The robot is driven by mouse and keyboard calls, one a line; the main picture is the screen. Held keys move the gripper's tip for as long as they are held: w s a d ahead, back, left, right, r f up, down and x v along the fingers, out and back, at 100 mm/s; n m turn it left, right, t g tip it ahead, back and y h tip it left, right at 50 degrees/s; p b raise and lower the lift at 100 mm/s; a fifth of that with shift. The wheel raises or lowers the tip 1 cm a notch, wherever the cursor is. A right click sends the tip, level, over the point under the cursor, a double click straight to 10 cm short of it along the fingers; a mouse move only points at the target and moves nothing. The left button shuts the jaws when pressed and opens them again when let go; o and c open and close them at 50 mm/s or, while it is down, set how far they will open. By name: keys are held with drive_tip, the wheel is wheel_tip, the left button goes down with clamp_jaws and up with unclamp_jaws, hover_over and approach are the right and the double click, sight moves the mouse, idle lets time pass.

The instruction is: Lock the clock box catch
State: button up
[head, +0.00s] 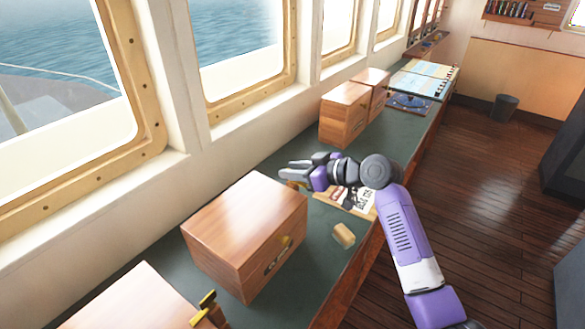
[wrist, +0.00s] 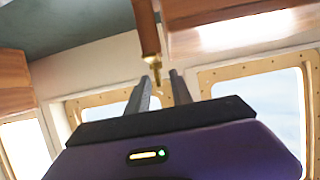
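Two wooden boxes are near me on the green counter: a middle box (head: 245,232) and a nearer one (head: 135,303). The middle box has a brass catch (head: 285,243) on its front face; the nearer one has a brass catch (head: 205,305) at its edge. I cannot tell which is the clock box. My gripper (head: 284,170) is open and empty, just beyond the middle box's far end. In the wrist view, its fingers (wrist: 160,78) are apart. A small brass piece (wrist: 155,72) on a wooden edge shows beyond and between the fingertips; contact is unclear.
Farther wooden boxes (head: 345,115) stand along the counter (head: 320,235). A small tan block (head: 344,235) and a printed card (head: 360,201) lie near its front edge. Windows (head: 240,50) line the left wall. Open wooden floor (head: 480,200) is at right.

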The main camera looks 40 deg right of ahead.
drive_tip(key=shift+w, duration=0.1)
clamp_jaws()
